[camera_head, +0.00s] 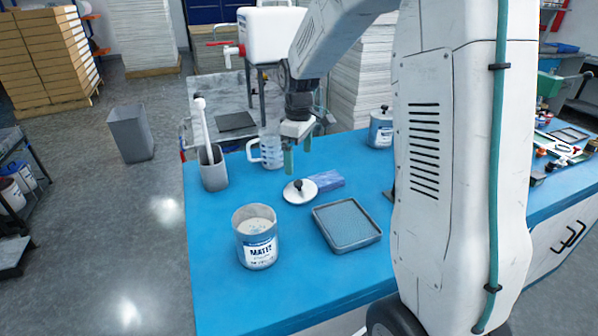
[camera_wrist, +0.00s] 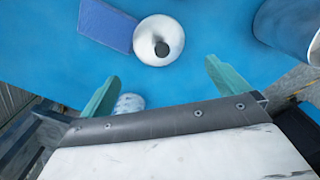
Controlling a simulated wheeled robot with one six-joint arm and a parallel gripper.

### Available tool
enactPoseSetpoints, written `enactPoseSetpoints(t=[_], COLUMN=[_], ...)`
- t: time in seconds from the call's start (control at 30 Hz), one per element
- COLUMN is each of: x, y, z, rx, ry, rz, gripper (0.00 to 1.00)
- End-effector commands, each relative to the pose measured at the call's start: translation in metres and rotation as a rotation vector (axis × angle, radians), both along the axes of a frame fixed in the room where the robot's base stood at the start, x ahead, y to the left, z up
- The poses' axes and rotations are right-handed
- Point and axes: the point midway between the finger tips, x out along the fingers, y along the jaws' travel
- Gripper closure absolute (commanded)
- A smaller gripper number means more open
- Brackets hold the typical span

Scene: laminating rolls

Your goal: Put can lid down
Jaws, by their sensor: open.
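The can lid (camera_head: 300,191) is a white disc with a black knob, lying flat on the blue table. It also shows in the wrist view (camera_wrist: 159,42), beside a blue block. My gripper (camera_head: 301,158) hangs above the table behind the lid, pointing down. Its two green fingers (camera_wrist: 160,88) are apart with nothing between them, and the lid is clear of them. The open can (camera_head: 257,238), labelled "MATT", stands upright at the front left of the lid with pale contents showing.
The blue block (camera_head: 326,180) lies right of the lid. A grey tray (camera_head: 347,226) lies in front. A clear jug (camera_head: 270,150), a grey holder with a white-handled tool (camera_head: 212,168) and a second can with a knobbed lid (camera_head: 381,128) stand farther back. The table's front left is clear.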

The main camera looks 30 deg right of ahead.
Motion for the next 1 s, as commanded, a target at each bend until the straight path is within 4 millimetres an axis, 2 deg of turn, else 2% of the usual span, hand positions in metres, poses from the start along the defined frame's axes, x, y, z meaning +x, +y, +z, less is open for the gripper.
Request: enactPoseSetpoints(t=[0.1,0.27,0.37,0.43,0.57,0.7,0.9,1.0], x=[0.001,-0.001,-0.009,-0.023,-0.062,-0.113,-0.186,-0.222], y=[0.0,0.001,0.007,0.015,0.038,0.061,0.088,0.099], z=[0.02,0.033,0.044,0.056,0.082,0.104,0.119,0.12], rx=[-0.001,0.0,-0.002,-0.003,-0.004,-0.003,0.004,0.01], ry=[-0.003,-0.001,-0.007,-0.014,-0.032,-0.051,-0.077,-0.089], rz=[0.0,-0.002,-0.017,-0.043,-0.118,-0.212,-0.347,-0.413], gripper=[0.0,0.0,0.0,0.0,0.0,0.0,0.0,0.0])
